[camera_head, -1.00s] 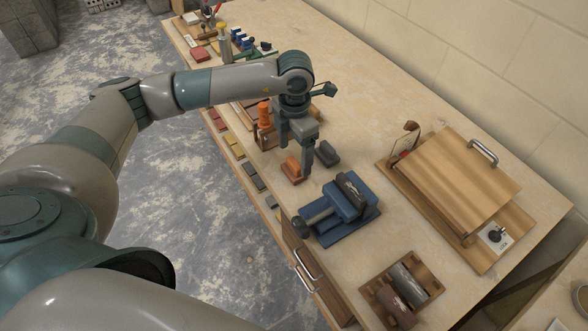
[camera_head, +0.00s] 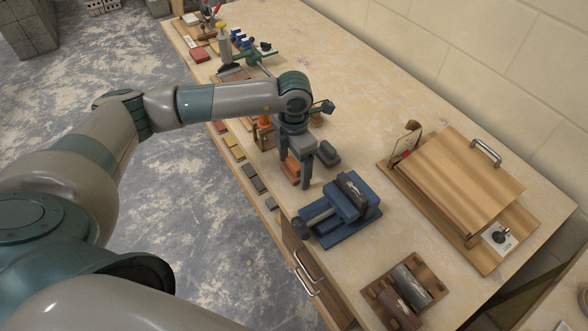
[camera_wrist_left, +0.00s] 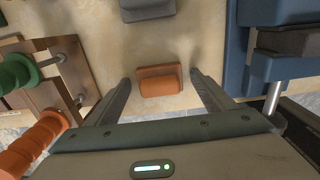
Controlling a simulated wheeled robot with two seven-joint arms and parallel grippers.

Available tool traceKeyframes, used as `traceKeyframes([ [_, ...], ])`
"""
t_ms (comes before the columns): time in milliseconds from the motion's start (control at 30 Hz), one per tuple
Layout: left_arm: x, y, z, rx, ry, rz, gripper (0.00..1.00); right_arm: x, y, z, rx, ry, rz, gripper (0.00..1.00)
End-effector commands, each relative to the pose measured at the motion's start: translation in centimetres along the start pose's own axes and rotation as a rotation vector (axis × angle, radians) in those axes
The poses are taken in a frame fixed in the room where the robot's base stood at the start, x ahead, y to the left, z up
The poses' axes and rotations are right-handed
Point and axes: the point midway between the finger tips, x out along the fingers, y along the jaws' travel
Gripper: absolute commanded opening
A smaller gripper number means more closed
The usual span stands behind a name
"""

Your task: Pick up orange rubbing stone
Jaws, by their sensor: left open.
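The orange rubbing stone (camera_head: 290,173) lies on the workbench near its front edge, partly hidden behind my left gripper in the head view. In the left wrist view the orange stone (camera_wrist_left: 159,81) sits between the two open fingers, beyond their tips or level with them; I cannot tell the exact height. My left gripper (camera_head: 294,176) is open and points down over the stone, holding nothing. A dark grey stone (camera_head: 328,153) lies just behind it and also shows at the top of the left wrist view (camera_wrist_left: 146,8). My right gripper is not in view.
A blue vise (camera_head: 338,212) stands close to the right of my left gripper. A wooden rack with orange and green handles (camera_wrist_left: 45,85) is on the other side. A wooden box with a lid (camera_head: 455,190) and a tray of cylinders (camera_head: 404,291) are farther right.

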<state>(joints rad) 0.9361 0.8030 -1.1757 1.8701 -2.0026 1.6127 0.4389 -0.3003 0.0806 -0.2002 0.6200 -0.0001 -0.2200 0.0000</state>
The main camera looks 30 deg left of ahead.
Motion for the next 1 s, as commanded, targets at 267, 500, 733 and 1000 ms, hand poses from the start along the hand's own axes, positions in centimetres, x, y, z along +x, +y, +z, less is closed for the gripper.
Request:
traceKeyframes([
  [267, 0.0, 0.0, 0.0, 0.0, 0.0, 0.0, 0.31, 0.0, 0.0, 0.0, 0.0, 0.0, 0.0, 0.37],
  [500, -0.1, 0.0, 0.0, 0.0, -0.001, 0.0, 0.27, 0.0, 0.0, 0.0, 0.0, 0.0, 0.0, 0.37],
  [733, -0.9, 0.0, 0.1, -0.001, -0.004, 0.0, 0.27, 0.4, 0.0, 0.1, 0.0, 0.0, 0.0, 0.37],
  [1000, -4.7, 0.1, 0.1, 0.0, -0.006, 0.002, 0.27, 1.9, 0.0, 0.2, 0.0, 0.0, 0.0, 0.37],
])
